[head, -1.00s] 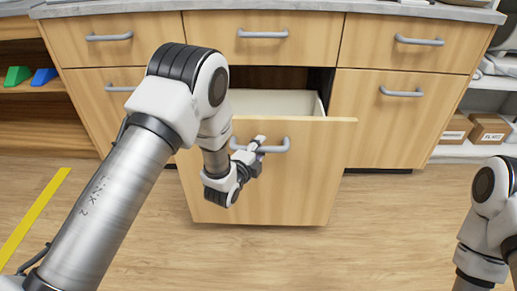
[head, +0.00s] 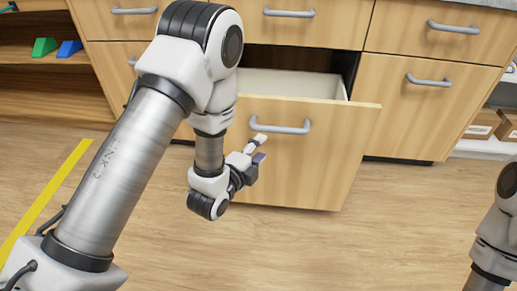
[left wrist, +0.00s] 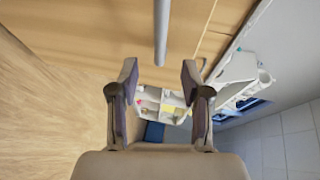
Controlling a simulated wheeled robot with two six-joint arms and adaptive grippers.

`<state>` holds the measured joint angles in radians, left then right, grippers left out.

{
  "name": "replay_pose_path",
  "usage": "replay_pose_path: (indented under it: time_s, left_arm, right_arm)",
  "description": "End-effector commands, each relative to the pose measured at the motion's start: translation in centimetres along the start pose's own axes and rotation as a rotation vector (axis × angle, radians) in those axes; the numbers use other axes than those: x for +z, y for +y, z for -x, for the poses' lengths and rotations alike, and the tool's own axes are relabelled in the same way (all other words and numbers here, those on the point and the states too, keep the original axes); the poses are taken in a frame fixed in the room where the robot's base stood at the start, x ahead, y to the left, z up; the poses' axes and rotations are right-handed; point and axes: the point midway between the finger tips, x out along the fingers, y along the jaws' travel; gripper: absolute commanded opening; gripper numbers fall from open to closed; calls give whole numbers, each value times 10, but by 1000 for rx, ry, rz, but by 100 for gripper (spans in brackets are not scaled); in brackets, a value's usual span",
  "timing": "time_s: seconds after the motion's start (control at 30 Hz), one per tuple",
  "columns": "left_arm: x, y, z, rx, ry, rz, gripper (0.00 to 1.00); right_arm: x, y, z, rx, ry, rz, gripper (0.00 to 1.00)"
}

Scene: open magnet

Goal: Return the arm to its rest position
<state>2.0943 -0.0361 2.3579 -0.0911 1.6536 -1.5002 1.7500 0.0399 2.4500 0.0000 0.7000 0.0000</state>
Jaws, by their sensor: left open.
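My left gripper (head: 256,149) is in front of the pulled-out lower middle drawer (head: 310,160), a little below and left of the drawer's grey bar handle (head: 280,126). In the left wrist view the two fingers of the gripper (left wrist: 158,85) are apart with nothing between them. The handle (left wrist: 161,30) shows beyond the fingertips, clear of them. My left arm comes in from the left side of the head view. Part of my right arm shows at the right edge, but its gripper is out of the picture.
The drawer sticks out from a wooden cabinet (head: 425,100) with several other closed fronts. A shelf at the left holds a green block (head: 44,47) and a blue block (head: 69,48). Boxes (head: 480,124) stand on a shelf at the right. The wooden floor in front is clear.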

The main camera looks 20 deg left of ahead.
Motion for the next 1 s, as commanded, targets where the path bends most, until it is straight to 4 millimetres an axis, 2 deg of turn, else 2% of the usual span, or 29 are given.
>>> replay_pose_path:
  time_s: [0.37,0.47,0.57,0.63,0.7,0.8,0.9,1.0]
  left_arm:
    - [0,0,0,0,0,0,48]
    - [1,14,2,26,-3,4,48]
    - [8,59,16,118,-23,24,48]
    - [15,106,35,258,-57,70,48]
    - [22,160,64,447,-127,227,48]
    - [27,224,116,699,-300,515,48]
    - [28,263,166,877,-534,793,48]
    - [27,280,203,965,-768,1012,48]
  right_arm:
    - [0,0,0,0,0,0,40]
    - [0,0,0,0,0,0,40]
    - [0,0,0,0,0,0,40]
    - [0,0,0,0,0,0,40]
    - [0,0,0,0,0,0,40]
    - [0,0,0,0,0,0,40]
    - [0,0,0,0,0,0,40]
    - [0,0,0,0,0,0,40]
